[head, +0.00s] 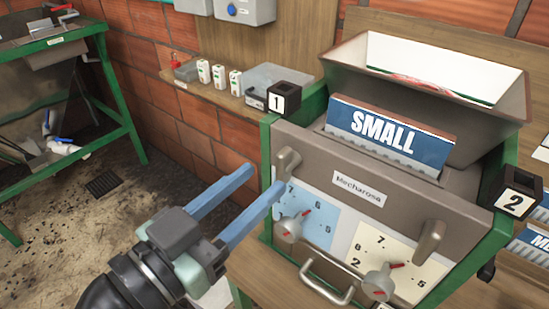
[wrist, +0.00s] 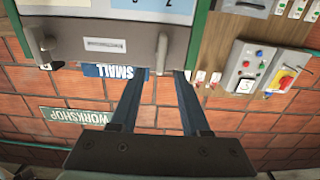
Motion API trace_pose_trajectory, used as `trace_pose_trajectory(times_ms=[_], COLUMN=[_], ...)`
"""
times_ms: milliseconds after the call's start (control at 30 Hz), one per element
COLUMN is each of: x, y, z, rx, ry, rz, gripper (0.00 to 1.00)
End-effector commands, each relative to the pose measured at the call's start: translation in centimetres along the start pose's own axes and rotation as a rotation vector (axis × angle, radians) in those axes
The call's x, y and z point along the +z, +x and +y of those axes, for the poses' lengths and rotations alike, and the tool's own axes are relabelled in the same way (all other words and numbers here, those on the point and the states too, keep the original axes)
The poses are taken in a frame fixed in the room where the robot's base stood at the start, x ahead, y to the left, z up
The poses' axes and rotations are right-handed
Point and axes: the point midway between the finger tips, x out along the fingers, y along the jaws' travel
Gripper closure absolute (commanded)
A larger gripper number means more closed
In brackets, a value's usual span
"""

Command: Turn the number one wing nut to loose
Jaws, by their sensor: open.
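The number one wing nut is a grey-brown metal lever (head: 288,160) at the upper left of the machine's front, below the black block marked 1 (head: 283,98). It also shows in the wrist view (wrist: 162,50), pointing down. My gripper (head: 265,178) has two long blue fingers, spread apart with nothing between them. In the head view, the right fingertip is close to the lever's lower end. In the wrist view my fingertips (wrist: 160,74) lie on either side of the lever's line. I cannot tell whether they touch it.
A second similar lever (head: 429,242) stands at right, with a block marked 2 (head: 516,194). Below are two dials, the left one (head: 290,229) near my fingers, and a metal handle (head: 326,282). A SMALL sign (head: 390,137) sits above. A shelf (head: 212,92) lies behind.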

Motion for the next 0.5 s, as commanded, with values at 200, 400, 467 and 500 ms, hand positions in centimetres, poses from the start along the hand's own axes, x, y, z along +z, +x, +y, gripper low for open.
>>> trace_pose_trajectory(times_ms=[200, 400, 467, 500], x=[-0.1, -0.1, 0.0, 0.0], y=[3.6, 4.8, 4.9, 4.9], z=[0.0, 0.0, -0.1, -0.1], rx=[0.003, -0.001, -0.001, -0.001], ry=[-0.001, 0.000, 0.000, 0.000], rz=[0.000, 0.000, 0.000, 0.000], gripper=[0.54, 0.54, 0.54, 0.54])
